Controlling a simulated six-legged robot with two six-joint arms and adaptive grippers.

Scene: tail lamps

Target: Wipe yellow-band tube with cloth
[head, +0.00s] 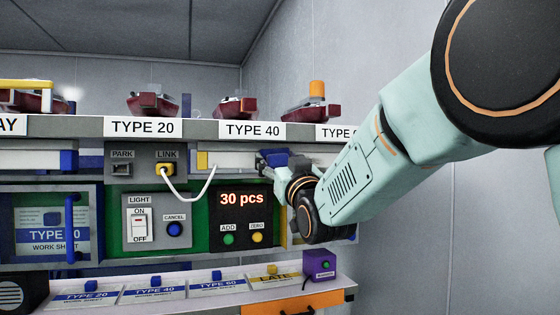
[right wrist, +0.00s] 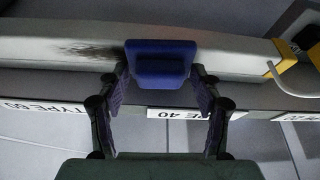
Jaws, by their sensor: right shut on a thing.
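The yellow-band tube (head: 232,160) is a long pale bar under the shelf, with a yellow band (head: 202,160) at its left end in the head view. In the right wrist view the tube (right wrist: 225,55) runs across the top, its yellow band (right wrist: 275,72) at the right. A dark smudge (right wrist: 95,50) marks it left of the blue cloth pad (right wrist: 161,62). My right gripper (right wrist: 160,78) is shut on the pad, which lies over the tube and seems to touch it. In the head view my right gripper (head: 277,160) hides the tube's far end. My left gripper is not in view.
A white cable (head: 190,195) loops from the LINK socket (head: 166,169) to the tube's banded end. Red lamps (head: 236,107) stand on the labelled shelf (head: 200,127) above. Below are a switch panel (head: 155,220), a counter display (head: 241,200) and a ledge with work sheets (head: 152,292).

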